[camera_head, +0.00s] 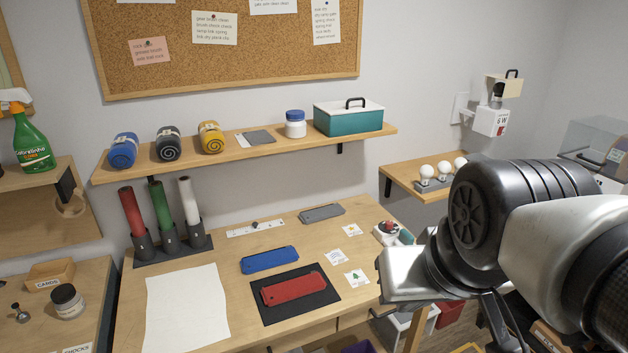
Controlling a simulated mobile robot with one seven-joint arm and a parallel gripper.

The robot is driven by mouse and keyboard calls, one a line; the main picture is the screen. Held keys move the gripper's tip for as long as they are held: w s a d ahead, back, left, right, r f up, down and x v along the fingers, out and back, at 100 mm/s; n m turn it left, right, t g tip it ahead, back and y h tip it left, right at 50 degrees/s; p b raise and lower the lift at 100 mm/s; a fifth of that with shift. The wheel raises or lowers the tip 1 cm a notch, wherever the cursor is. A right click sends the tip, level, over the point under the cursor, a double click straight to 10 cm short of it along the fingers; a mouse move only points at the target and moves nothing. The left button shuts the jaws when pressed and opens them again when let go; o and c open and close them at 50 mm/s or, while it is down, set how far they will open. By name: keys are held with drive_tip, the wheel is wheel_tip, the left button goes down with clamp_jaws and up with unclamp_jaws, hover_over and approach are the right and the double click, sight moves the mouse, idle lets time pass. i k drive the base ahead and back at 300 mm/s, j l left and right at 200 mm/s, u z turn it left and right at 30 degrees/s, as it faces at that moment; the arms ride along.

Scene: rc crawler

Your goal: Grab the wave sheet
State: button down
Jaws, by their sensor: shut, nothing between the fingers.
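Three small white picture sheets lie on the right part of the worktable. The back sheet (352,230) and the middle sheet (335,257) have small prints too fine to read. The front sheet (357,278) bears a green tree-like print. I cannot tell which, if any, shows a wave. My gripper (492,320) is low at the right, beyond the table's right side and apart from the sheets. It is shut and empty, and its fingertips are largely hidden by my arm.
A red plate (291,289) on a dark mat, a blue plate (269,259) and a grey plate (321,213) lie left of the sheets. A red-topped device (387,228) stands at the table's right edge. White paper (187,310) covers the front left.

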sight(336, 257)
drive_tip(key=i+l+u, duration=0.55)
drive_tip(key=u, duration=0.15)
drive_tip(key=i, duration=0.1)
